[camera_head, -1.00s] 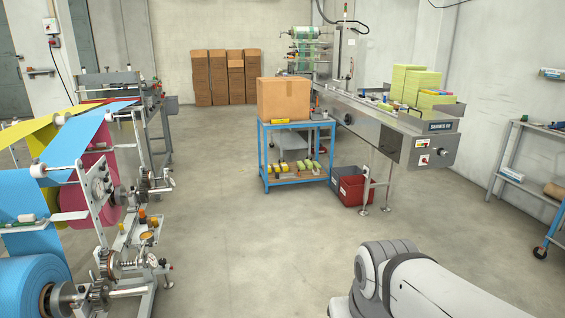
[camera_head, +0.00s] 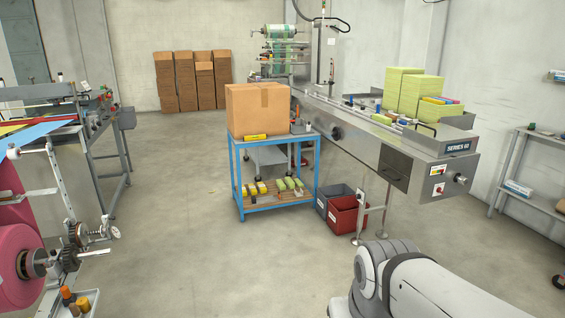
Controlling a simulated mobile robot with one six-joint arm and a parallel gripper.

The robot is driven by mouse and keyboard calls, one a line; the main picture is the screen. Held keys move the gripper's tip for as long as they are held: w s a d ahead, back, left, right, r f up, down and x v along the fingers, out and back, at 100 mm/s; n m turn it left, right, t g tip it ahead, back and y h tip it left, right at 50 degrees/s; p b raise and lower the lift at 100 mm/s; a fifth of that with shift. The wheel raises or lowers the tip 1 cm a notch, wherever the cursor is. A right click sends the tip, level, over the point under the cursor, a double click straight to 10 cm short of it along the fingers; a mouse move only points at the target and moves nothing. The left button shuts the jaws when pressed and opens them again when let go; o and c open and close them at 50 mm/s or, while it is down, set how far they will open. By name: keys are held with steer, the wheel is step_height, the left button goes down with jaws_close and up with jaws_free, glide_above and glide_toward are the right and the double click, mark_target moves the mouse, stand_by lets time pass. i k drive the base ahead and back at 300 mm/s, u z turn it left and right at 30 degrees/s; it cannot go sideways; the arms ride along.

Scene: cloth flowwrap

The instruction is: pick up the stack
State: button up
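Tall stacks of yellow-green cloths (camera_head: 403,88) stand side by side on the far right part of the wrapping machine's steel bed (camera_head: 412,147). Smaller pieces in green, yellow, blue and red lie near them on the bed. I cannot tell which stack the task names. My white and grey arm (camera_head: 420,285) shows at the lower right, well short of the machine. My gripper is outside the picture.
A blue cart (camera_head: 233,170) with a cardboard box (camera_head: 258,109) stands left of the machine. A red bin (camera_head: 345,216) and a grey bin sit by its leg. Roll machinery (camera_head: 62,240) is at left, a side table (camera_head: 543,165) at right. The floor between is open.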

mark_target(386, 121)
steer(key=z, duration=0.15)
steer(key=i, duration=1.65)
steer(key=z, duration=0.3)
steer(key=i, duration=1.75)
steer(key=z, duration=0.2)
steer(key=i, duration=1.45)
steer(key=z, duration=0.15)
